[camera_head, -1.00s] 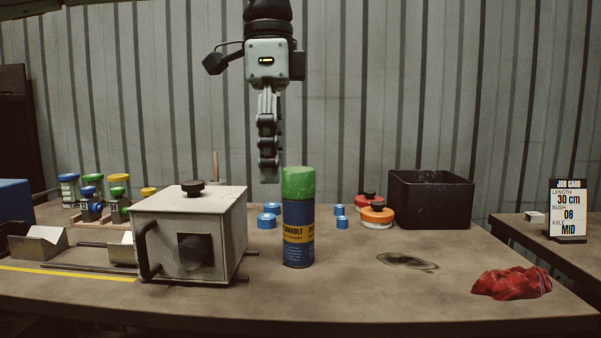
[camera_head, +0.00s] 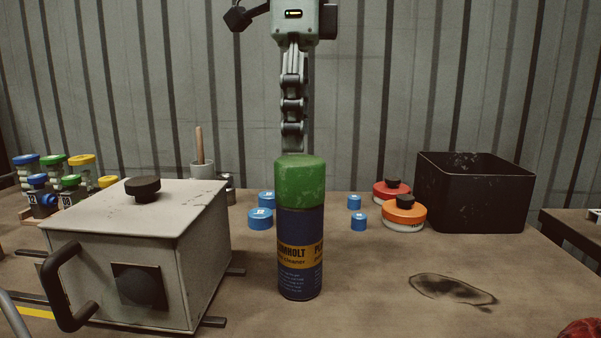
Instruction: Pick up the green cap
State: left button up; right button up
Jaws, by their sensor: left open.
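The green cap (camera_head: 301,183) sits on top of a dark blue spray can (camera_head: 300,265) with a yellow label band, standing upright on the workbench in the middle of the view. My left gripper (camera_head: 292,145) hangs straight down from the top, seen edge-on. Its fingertips are right above or just behind the cap's top edge in the picture; I cannot tell the exact depth. The gripper is open and holds nothing. The can hides the fingertips' lowest part, if any. My right gripper is not in view.
A grey metal box (camera_head: 135,245) with a black knob and handle stands left of the can. Small blue caps (camera_head: 260,218), orange (camera_head: 404,213) and red (camera_head: 384,190) lidded tubs and a black bin (camera_head: 476,192) are behind and right. The bench right of the can is mostly clear, with a dark stain (camera_head: 452,290).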

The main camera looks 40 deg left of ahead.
aim_at(300, 160)
pick_arm(q)
jog(key=f, duration=0.5)
jog(key=shift+d+f, duration=0.2)
jog(key=shift+f, duration=0.15)
jog(key=c, duration=0.9)
